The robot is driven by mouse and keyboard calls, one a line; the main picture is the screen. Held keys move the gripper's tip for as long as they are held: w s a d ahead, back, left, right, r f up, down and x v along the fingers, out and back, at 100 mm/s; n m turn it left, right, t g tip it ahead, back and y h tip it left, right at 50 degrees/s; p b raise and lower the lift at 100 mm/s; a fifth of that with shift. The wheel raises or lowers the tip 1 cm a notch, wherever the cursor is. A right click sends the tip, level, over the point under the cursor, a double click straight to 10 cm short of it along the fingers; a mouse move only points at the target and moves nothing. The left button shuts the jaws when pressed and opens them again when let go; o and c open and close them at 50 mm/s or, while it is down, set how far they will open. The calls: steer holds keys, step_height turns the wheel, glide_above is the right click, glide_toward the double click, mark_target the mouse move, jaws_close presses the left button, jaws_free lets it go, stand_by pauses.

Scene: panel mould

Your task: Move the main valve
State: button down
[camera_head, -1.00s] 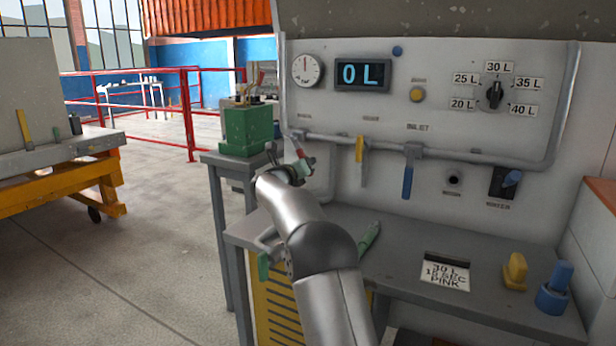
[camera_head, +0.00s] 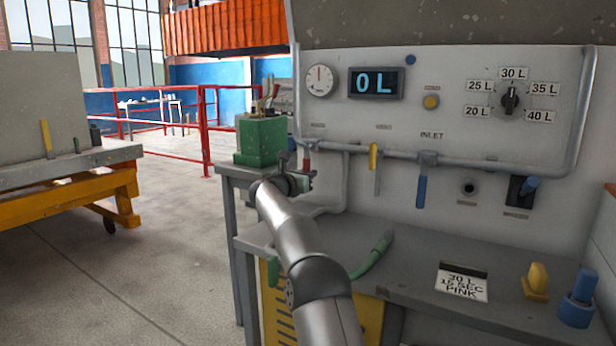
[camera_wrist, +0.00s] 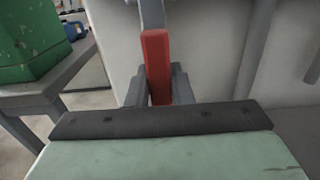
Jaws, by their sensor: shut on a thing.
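A red valve handle (camera_head: 307,160) hangs below the pipe at the left end of the panel, under the round gauge. I take it for the main valve; its label is too small to read. In the wrist view the red handle (camera_wrist: 157,65) stands upright between the two grey fingers of my gripper (camera_wrist: 159,88). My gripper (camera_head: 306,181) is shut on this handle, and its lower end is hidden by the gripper. A yellow handle (camera_head: 373,157) and a blue handle (camera_head: 421,191), the latter under the INLET label, hang to the right.
A green box (camera_head: 262,141) stands on a grey stand left of my gripper. A green hose nozzle (camera_head: 375,254) lies on the grey bench (camera_head: 410,268) below. The display (camera_head: 376,83) reads 0 L. A card (camera_head: 462,284) reads 30 L, 15 SEC, PINK. A selector knob (camera_head: 510,99) sits upper right.

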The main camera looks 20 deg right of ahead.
steer(key=shift+a, duration=0.1)
steer(key=c, duration=1.3)
jaws_free()
steer(key=b+v, duration=0.1)
steer(key=v, duration=1.6)
steer(key=shift+s+a+b, duration=0.1)
steer(key=shift+a+b, duration=0.05)
steer(key=shift+b, duration=0.2)
steer(key=shift+r, duration=0.1)
